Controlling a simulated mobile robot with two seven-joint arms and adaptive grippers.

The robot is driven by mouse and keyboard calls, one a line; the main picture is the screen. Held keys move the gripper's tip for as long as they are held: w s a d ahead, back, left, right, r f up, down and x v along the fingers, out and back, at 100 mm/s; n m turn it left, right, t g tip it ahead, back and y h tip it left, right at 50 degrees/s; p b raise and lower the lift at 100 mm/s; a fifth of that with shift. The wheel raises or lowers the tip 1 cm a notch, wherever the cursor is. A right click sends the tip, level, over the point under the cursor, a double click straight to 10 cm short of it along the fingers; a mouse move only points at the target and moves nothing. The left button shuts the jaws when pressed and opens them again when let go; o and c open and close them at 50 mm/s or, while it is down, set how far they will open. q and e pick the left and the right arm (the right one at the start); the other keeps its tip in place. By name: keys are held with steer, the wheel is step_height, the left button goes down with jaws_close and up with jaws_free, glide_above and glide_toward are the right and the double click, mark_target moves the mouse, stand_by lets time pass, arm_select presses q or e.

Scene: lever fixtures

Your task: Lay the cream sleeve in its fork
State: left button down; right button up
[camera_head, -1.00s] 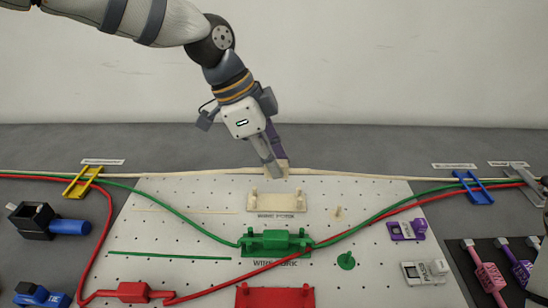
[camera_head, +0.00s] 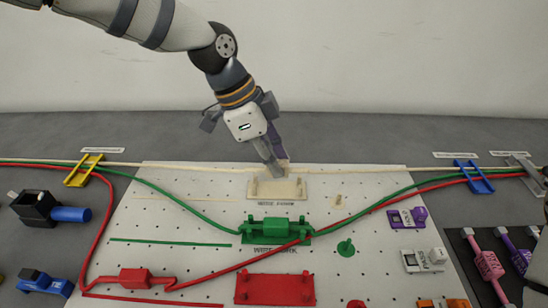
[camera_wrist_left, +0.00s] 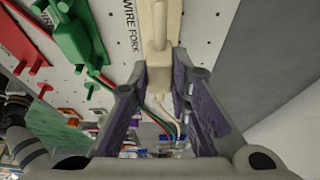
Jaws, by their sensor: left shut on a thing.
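My left gripper (camera_head: 279,172) is shut on the cream sleeve. The sleeve shows as a cream block (camera_wrist_left: 159,77) between the two purple fingers in the left wrist view; in the head view the gripper mostly hides it. The cream fork (camera_head: 262,190) stands on the pale board just in front of the fingertips, and its upright posts show. The cream wire (camera_head: 200,166) runs left and right from the gripper along the board's back edge. Whether the sleeve touches the fork is hidden.
The green fork (camera_head: 252,237) holds a green sleeve (camera_head: 276,224) in front. A red fork (camera_head: 275,290) is nearer, and a red sleeve (camera_head: 135,279) lies to its left. Yellow (camera_head: 84,170) and blue (camera_head: 474,178) clips flank the board (camera_head: 180,187).

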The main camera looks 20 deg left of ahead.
stand_by(0.4)
arm_select(q)
steer(key=shift+f, duration=0.75)
steer(key=shift+f, duration=0.1)
steer(key=shift+f, duration=0.6)
steer(key=shift+f, duration=0.1)
steer(key=shift+f, duration=0.5)
steer(key=c, duration=0.9)
jaws_free()
steer(key=shift+c, duration=0.2)
